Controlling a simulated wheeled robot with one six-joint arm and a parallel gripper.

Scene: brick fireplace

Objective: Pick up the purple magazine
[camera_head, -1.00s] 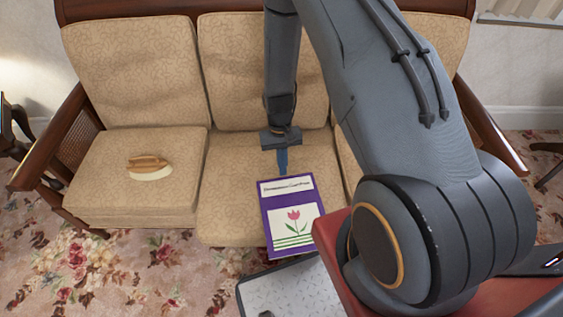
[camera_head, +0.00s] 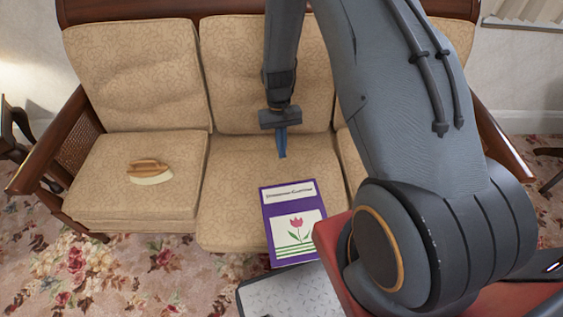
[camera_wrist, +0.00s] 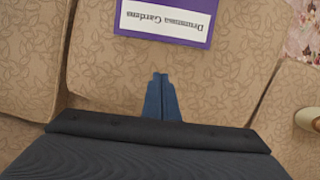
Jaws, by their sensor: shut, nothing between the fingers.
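The purple magazine (camera_head: 294,250) has a white title strip and a pink tulip picture. It lies on the front of the middle seat cushion, its near end at the cushion's front edge. My gripper (camera_head: 283,156) is shut and empty, pointing down behind the magazine's far end, apart from it. In the wrist view the blue fingers (camera_wrist: 161,76) are together over bare cushion. The title end of the magazine (camera_wrist: 203,37) shows upside down at the top of that view; the rest is out of frame.
A brush-like object with a tan top and white base (camera_head: 150,172) sits on the left seat cushion (camera_head: 105,195). The sofa backrest (camera_head: 235,75) rises behind my gripper. Wooden armrests (camera_head: 60,135) flank the seats. Floral carpet (camera_head: 120,280) lies in front.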

